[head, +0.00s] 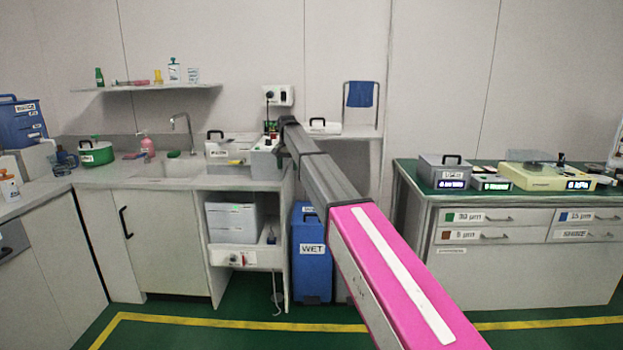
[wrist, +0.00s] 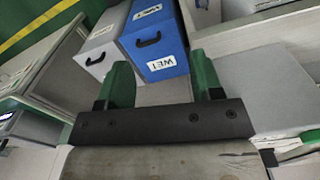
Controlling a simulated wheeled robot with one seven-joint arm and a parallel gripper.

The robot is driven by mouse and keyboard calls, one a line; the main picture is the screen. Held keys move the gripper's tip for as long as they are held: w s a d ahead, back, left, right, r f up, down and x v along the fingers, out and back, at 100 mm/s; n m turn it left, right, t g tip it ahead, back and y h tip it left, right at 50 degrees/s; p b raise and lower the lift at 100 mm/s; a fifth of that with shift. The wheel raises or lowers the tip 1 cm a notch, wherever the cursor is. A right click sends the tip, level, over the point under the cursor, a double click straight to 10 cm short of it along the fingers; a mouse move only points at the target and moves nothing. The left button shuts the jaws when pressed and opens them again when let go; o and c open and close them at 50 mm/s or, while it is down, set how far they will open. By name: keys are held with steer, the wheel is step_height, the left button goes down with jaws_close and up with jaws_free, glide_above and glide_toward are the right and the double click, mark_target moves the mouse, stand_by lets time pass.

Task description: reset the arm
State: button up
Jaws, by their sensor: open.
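My gripper (wrist: 161,78) is open in the wrist view. Its two green fingers stand well apart with nothing between them. Beyond the fingertips is a blue bin labelled WET (wrist: 172,65). In the head view my pink and grey arm reaches from the bottom right towards the back wall. Its far end is by the right end of the sink counter, and I cannot make out the fingers clearly there. The blue WET bin (head: 311,270) shows below the arm in the head view.
A grey bin (wrist: 97,50) stands beside the blue bin. A sink counter (head: 120,177) with a green pot (head: 96,155) is at left. A drawer cabinet (head: 500,275) carrying instruments is at right. Open green floor (head: 230,337) lies in front.

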steer(key=s+d+f+n, duration=0.1)
steer(key=s+d+f, duration=0.8)
steer(key=s+f, duration=0.15)
steer(key=s+d+f, duration=0.9)
steer(key=f, duration=0.3)
steer(key=s+d+f, duration=0.3)
steer(key=s+f, duration=0.1)
steer(key=s, duration=0.4)
steer(key=s+d+f+n, duration=0.1)
steer(key=s+d+f, duration=0.3)
steer(key=s, duration=0.4)
steer(key=s+d+f, duration=0.4)
steer(key=s, duration=0.4)
